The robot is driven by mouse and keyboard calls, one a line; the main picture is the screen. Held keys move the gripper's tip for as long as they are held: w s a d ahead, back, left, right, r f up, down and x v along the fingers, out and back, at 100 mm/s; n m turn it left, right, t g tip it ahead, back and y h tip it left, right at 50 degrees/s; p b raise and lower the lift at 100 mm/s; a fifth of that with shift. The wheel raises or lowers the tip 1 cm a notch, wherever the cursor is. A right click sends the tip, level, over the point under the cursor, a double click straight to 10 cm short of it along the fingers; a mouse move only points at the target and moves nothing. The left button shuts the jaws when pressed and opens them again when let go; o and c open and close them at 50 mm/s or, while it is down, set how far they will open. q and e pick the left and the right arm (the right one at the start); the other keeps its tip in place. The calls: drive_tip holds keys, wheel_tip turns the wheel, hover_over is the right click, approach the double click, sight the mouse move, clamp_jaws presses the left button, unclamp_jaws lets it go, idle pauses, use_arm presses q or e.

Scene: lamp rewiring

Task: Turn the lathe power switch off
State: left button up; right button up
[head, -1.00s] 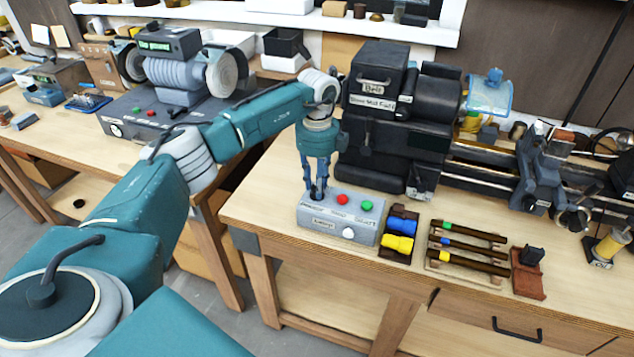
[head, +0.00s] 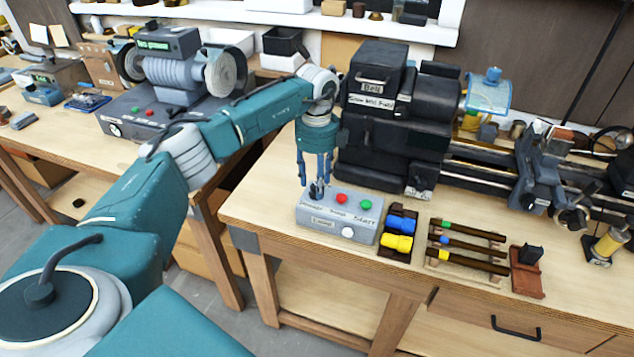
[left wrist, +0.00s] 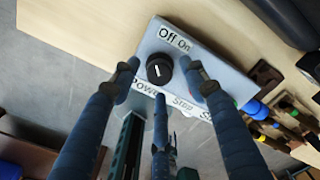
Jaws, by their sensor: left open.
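The lathe control box (head: 337,219) is a grey box on the front left of the lathe bench. Its black power knob (head: 316,192) is at the left end, with a red button (head: 341,198) and a green button (head: 365,206) to the right. In the left wrist view the knob (left wrist: 160,69) has a white mark, with an "Off On" label and "Power" lettering beside it. I cannot tell which word the mark indicates. My left gripper (head: 315,181) points down just above the knob, open, its fingers spread around it and apart from it. My right gripper is out of view.
The black lathe (head: 392,130) stands close behind the box. Blue and yellow pieces in a dark holder (head: 398,232), a rack of rods (head: 465,248) and a red-brown block (head: 528,272) lie to the right. A bench grinder (head: 180,82) stands on the left bench.

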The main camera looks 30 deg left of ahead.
use_arm(q)
wheel_tip(320, 180, up, 11)
drive_tip(key=shift+r, duration=0.15)
idle(0.5)
